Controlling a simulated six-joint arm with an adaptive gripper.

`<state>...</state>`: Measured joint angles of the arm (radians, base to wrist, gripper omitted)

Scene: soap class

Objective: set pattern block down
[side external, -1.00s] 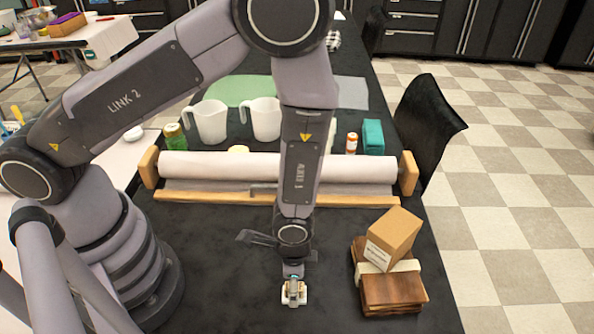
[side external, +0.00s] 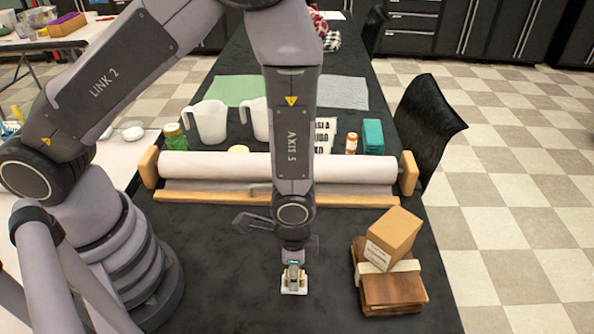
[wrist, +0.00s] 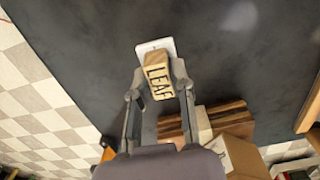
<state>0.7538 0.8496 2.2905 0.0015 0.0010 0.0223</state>
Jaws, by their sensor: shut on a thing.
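The pattern block (wrist: 158,82) is a small wooden block with dark letters reading LEAF on the side facing the wrist camera. My gripper (wrist: 158,88) is shut on it, with one finger on each side. A small white piece (wrist: 154,46) shows at the block's far end in the wrist view. In the side external view, my gripper (side external: 293,274) points down over the front middle of the black table, and the white piece (side external: 288,291) shows below it. The block is mostly hidden there. I cannot tell whether the white piece rests on the table.
Stacked dark wooden boards (side external: 393,290) with a cardboard box (side external: 393,235) on top stand to the right of my gripper. A paper roll in a wooden holder (side external: 235,197) crosses the table behind. White jugs (side external: 207,122) stand beyond it. The table around my gripper is clear.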

